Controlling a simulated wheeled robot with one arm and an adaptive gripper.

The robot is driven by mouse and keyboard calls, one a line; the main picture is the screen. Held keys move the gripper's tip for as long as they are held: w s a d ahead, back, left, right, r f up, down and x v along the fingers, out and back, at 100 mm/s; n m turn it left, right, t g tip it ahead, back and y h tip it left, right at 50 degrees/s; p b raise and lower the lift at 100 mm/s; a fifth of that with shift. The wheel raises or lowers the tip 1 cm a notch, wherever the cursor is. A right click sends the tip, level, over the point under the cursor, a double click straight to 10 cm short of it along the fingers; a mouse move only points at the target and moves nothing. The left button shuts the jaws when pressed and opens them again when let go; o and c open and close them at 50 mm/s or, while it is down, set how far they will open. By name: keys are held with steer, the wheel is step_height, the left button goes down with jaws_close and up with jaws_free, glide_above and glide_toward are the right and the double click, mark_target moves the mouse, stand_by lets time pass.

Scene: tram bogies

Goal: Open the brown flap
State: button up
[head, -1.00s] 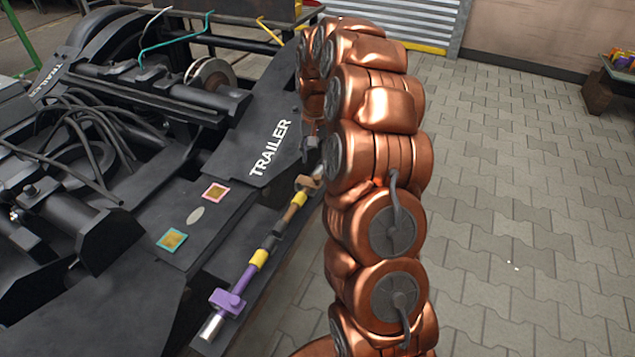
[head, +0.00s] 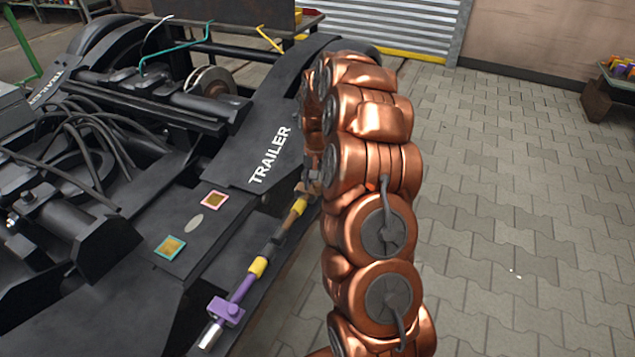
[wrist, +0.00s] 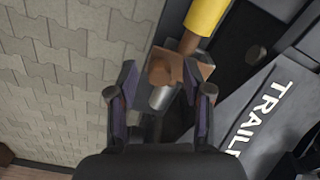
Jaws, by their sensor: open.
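The brown flap appears as a brown block with a rounded knob (wrist: 163,68) on the end of a brown and yellow rod. A bare metal cylinder (wrist: 160,98) sticks out of it. In the wrist view my gripper (wrist: 159,82) is open, with one dark finger on each side of the block and cylinder. I cannot tell whether a finger touches them. In the head view the rod's brown part (head: 296,213) shows beside the bogie, and my arm partly hides the block at its far end.
A purple block (head: 227,310) with a metal tip sits on the rod's near end. The black bogie frame marked TRAILER (head: 262,150) lies left of my arm. Two small square tags (head: 170,246) are on it. The paved floor (head: 510,220) on the right is clear.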

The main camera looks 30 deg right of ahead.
jaws_close()
stand_by(0.3)
stand_by(0.3)
